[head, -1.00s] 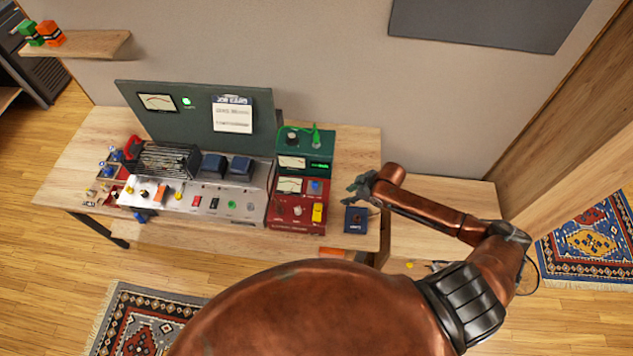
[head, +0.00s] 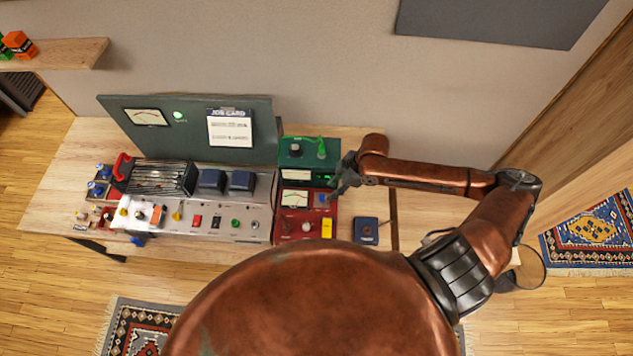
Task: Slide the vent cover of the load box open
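A red box (head: 290,225) with a meter, a knob and a yellow part (head: 328,228) stands on the bench, right of the silver amplifier chassis. A green box (head: 296,152) with a display stands behind it. No label readable here tells which is the load box, and I cannot make out its vent cover. My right gripper (head: 337,187) is over the right rear of the red box, close to a small blue part (head: 322,200). Its fingers are small and dark, so I cannot tell their opening or any contact. My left gripper is not in view.
A small blue box (head: 366,230) sits right of the red box. The silver chassis (head: 205,222) holds transformers and a caged part. A dark green panel (head: 190,135) with a job card stands behind. Bare wood shows at the bench's left end and under my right arm.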

